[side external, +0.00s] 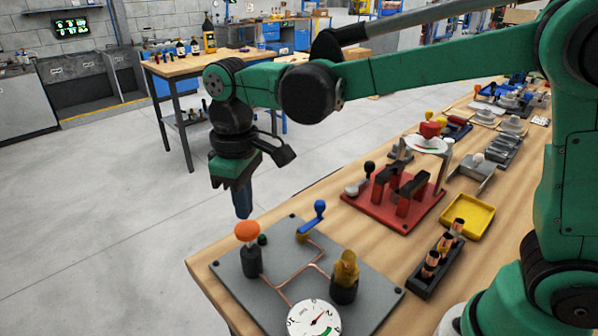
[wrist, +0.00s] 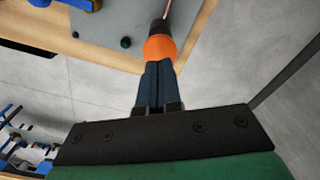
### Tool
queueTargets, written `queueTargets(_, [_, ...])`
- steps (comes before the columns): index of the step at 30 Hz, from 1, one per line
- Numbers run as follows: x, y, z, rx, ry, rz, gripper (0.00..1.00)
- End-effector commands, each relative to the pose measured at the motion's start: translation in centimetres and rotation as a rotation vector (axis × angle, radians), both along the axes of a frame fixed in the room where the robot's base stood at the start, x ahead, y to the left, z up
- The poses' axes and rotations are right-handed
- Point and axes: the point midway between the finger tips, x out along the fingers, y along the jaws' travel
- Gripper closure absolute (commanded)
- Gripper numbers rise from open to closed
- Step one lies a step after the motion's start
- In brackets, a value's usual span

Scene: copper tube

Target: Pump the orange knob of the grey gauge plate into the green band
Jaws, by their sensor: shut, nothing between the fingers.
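The grey gauge plate (side external: 225,272) lies on the near end of the wooden bench. Its orange knob (side external: 247,231) sits on top of a black cylinder at the plate's left side and also shows in the wrist view (wrist: 160,47). My gripper (side external: 243,214) is shut and empty, pointing down with its fingertips at the top of the knob; I cannot tell whether they touch. The fingertips (wrist: 158,66) partly overlap the knob in the wrist view. The white dial (side external: 302,320) has a red needle and a green band; the needle appears outside the green, but it is small and cut off by the frame.
A blue-handled lever (side external: 319,210) and a yellow knob (side external: 346,266) stand on the same plate, joined by copper tube. A red fixture (side external: 381,208), a yellow tray (side external: 468,216) and a black rack (side external: 436,268) stand further right. Free air lies left of the bench.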

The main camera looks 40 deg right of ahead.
Motion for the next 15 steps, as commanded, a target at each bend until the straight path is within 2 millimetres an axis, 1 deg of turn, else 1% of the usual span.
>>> queueTargets(5, [0.0, 0.0, -0.1, 0.000, 0.000, 0.000, 1.00])
queueTargets(15, [0.0, 0.0, -1.5, 0.000, 0.000, 0.000, 1.00])
